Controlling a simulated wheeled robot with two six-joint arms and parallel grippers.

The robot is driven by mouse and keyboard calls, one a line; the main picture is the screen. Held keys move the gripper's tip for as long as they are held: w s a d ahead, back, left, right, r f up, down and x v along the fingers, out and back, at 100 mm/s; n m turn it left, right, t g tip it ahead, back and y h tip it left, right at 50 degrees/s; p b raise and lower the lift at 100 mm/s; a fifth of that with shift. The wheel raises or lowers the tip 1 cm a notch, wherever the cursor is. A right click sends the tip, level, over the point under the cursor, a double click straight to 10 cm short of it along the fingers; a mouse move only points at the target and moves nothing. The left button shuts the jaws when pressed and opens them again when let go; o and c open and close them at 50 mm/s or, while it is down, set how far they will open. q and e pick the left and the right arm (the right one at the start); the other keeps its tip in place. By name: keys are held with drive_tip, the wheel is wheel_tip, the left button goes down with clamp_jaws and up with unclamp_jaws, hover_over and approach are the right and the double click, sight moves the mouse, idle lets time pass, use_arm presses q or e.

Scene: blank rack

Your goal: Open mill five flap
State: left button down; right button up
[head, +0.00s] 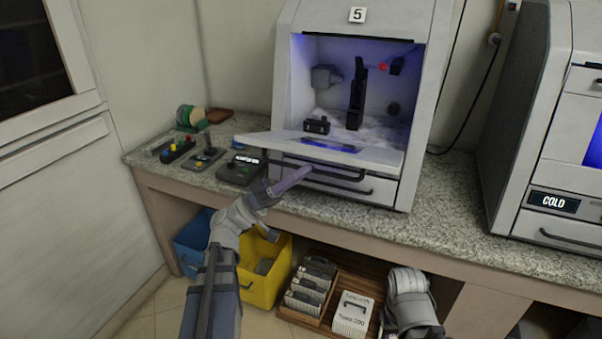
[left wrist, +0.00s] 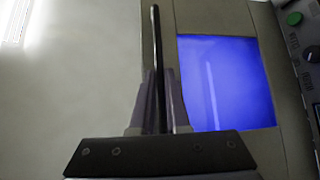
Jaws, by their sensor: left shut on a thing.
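Mill five (head: 431,75), a white cabinet with a "5" label (head: 357,15), stands on the counter in the head view. Its flap (head: 375,155) is swung down and out, close to level, with the lit chamber (head: 340,60) exposed above it. My left gripper (head: 300,173) reaches the flap's front from below left. In the left wrist view, its fingers (left wrist: 157,100) are shut on the dark bar handle (left wrist: 156,45), beside the flap's blue window (left wrist: 225,85). My right forearm shows at the bottom of the head view; its gripper does not show.
Drawers with dark handles (head: 335,188) sit below the flap. Small devices (head: 243,168) stand on the counter left of the mill. A machine reading "COLD" (head: 553,202) stands at right. A yellow bin (head: 262,285) and a wooden tray (head: 305,318) are under the counter.

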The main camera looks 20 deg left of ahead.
use_arm(q)
drive_tip(key=shift+w+f, duration=0.25)
drive_tip(key=c, duration=0.9)
unclamp_jaws()
drive_tip(key=shift+w, duration=0.1)
drive_tip(key=shift+f, duration=0.1)
drive_tip(key=b+v, duration=0.4)
drive_tip(key=v, duration=0.3)
drive_tip(key=shift+s+a+f+b, duration=0.15)
drive_tip(key=shift+s+a+b, duration=0.1)
drive_tip(key=shift+b, duration=0.1)
